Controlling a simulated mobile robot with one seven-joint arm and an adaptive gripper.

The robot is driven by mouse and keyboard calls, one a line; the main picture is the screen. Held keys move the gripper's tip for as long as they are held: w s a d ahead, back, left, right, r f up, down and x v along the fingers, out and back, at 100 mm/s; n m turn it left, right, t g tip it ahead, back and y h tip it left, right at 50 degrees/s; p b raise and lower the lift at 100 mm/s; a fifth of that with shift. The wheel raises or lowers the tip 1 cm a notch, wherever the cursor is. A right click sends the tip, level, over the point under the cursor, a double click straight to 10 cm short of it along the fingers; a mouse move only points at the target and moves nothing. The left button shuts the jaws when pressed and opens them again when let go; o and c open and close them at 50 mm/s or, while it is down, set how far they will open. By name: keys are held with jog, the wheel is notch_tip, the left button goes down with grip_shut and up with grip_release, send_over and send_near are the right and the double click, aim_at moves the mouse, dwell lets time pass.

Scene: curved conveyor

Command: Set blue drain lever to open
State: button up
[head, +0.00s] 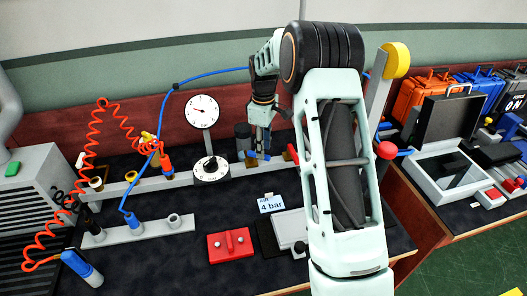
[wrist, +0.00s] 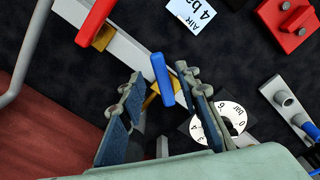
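The blue drain lever (wrist: 162,79) sits on a brass fitting on the grey rail (wrist: 118,42). In the wrist view it is a short blue bar set at an angle to the rail's length. In the head view only a small part of the blue lever (head: 265,156) shows under my gripper (head: 257,148). My gripper (wrist: 162,112) is open, its two fingers spread with the lever between and just beyond their tips. No contact with the lever is visible. The fingers and my wrist hide part of the brass fitting.
A red lever (wrist: 95,21) on another brass fitting stands close along the rail. A dial gauge (head: 202,110) and a round dial (head: 211,169) stand left of my gripper. The "4 bar" card (head: 271,203) and red block (head: 231,244) lie nearer on the dark bench.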

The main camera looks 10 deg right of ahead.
notch_tip(320, 180, up, 10)
dwell(0.3)
jog(key=shift+f, duration=0.1)
